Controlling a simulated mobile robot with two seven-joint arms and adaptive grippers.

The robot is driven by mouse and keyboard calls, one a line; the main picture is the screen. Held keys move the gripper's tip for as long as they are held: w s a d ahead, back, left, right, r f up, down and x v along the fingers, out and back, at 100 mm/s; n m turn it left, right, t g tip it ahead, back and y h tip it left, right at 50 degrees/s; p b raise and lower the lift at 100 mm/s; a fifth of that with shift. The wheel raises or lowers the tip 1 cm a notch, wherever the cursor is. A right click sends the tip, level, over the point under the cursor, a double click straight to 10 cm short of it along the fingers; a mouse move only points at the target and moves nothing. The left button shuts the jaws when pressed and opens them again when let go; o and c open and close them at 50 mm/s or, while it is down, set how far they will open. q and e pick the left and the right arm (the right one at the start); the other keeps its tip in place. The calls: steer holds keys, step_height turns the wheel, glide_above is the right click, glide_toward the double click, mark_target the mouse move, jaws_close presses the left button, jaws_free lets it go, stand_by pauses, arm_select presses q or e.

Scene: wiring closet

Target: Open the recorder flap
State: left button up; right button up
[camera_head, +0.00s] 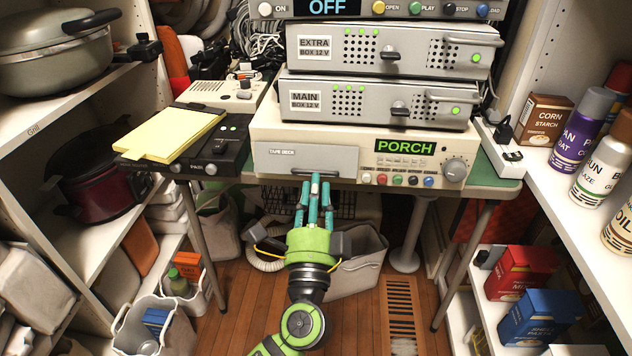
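The beige recorder (275,133) stands on the green table below two stacked grey boxes. A green PORCH display (405,147), a row of coloured buttons and a round knob are right of the flap. My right gripper is not in view.
Grey EXTRA (315,55) and MAIN (306,102) boxes have protruding handles above the recorder. A black device (215,150) with a yellow pad (172,133) sits left. A shelf with cans (582,135) is at right. A bin (355,270) stands on the floor behind my gripper.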

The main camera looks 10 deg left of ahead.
arm_select(q)
steer(key=shift+x, duration=1.05)
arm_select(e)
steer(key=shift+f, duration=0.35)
arm_select(q)
jaws_close()
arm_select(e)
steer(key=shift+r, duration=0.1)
